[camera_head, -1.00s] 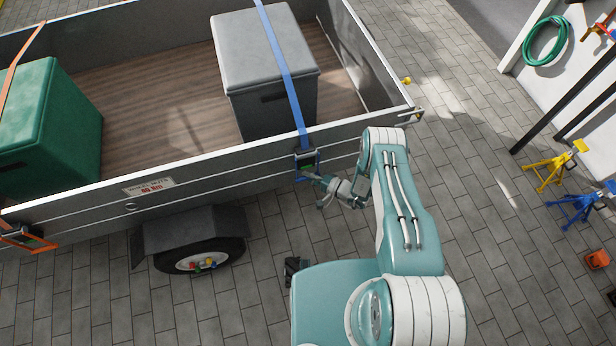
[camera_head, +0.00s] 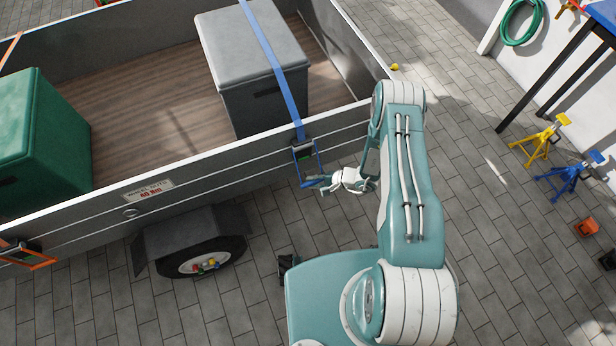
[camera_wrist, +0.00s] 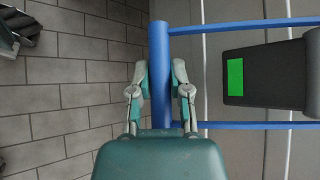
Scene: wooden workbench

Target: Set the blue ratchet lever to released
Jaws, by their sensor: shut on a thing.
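The blue ratchet lever (camera_head: 321,165) is a U-shaped frame on the outer face of the trailer's side wall, below the blue strap (camera_head: 271,57). It stands out from the wall, with its cross bar away from the dark ratchet body (camera_head: 301,150). My gripper (camera_head: 314,183) is at the lever's outer end. In the wrist view, the fingers of my gripper (camera_wrist: 160,72) are shut around the blue cross bar (camera_wrist: 159,50), one on each side. The dark ratchet body with a green patch (camera_wrist: 235,77) lies to the right, between the lever's two side arms.
The blue strap crosses a grey box (camera_head: 247,42) in the trailer. A green box (camera_head: 45,130) and an orange ratchet (camera_head: 28,257) are at the left. The trailer wheel (camera_head: 203,262) is below the wall. Yellow (camera_head: 540,140) and blue (camera_head: 568,178) stands are far right. Paving between is clear.

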